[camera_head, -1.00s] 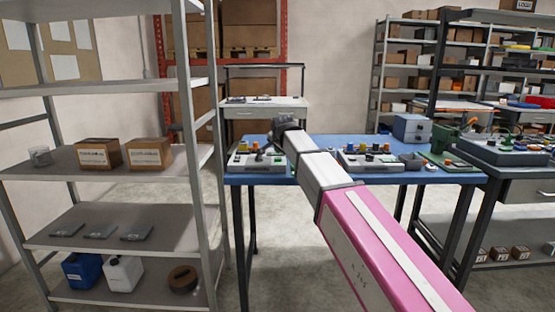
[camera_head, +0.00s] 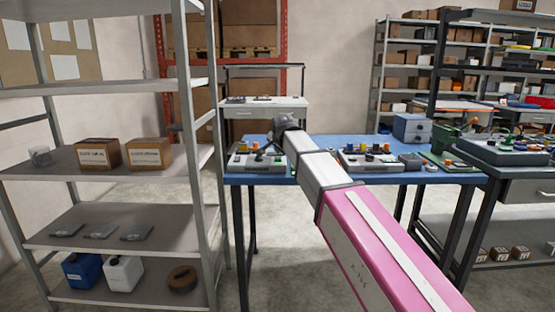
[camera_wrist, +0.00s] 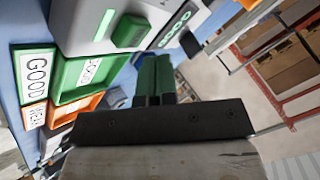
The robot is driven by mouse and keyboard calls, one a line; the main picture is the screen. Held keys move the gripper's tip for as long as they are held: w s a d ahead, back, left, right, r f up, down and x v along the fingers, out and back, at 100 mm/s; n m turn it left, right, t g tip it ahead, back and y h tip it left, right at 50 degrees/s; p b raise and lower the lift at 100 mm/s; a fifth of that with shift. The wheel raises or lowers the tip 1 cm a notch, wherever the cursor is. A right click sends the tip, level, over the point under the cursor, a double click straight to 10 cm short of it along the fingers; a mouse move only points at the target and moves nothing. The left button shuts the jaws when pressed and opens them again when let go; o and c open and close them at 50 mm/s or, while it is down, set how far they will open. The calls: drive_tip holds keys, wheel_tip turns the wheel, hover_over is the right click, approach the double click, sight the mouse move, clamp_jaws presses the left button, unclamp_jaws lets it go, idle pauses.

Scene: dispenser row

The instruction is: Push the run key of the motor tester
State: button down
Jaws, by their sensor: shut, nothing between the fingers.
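Contact cannot be judged. In the head view my gripper (camera_head: 264,150) is over the left control panel (camera_head: 245,164) on the blue table, partly covering it.
In the wrist view a green tray (camera_wrist: 65,84) marked GOOD and an orange tray (camera_wrist: 62,112) lie left of my gripper. In the head view a second control panel (camera_head: 370,165) stands right on the blue table (camera_head: 310,178). A grey shelf rack (camera_head: 208,120) stands at the left.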

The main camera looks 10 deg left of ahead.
sight(279, 158)
drive_tip(key=shift+f, duration=0.15)
drive_tip(key=shift+f, duration=0.3)
drive_tip(key=shift+f, duration=0.5)
idle(0.8)
drive_tip(key=shift+r, duration=1)
wheel_tip(279, 158, up, 6)
idle(0.5)
idle(1.5)
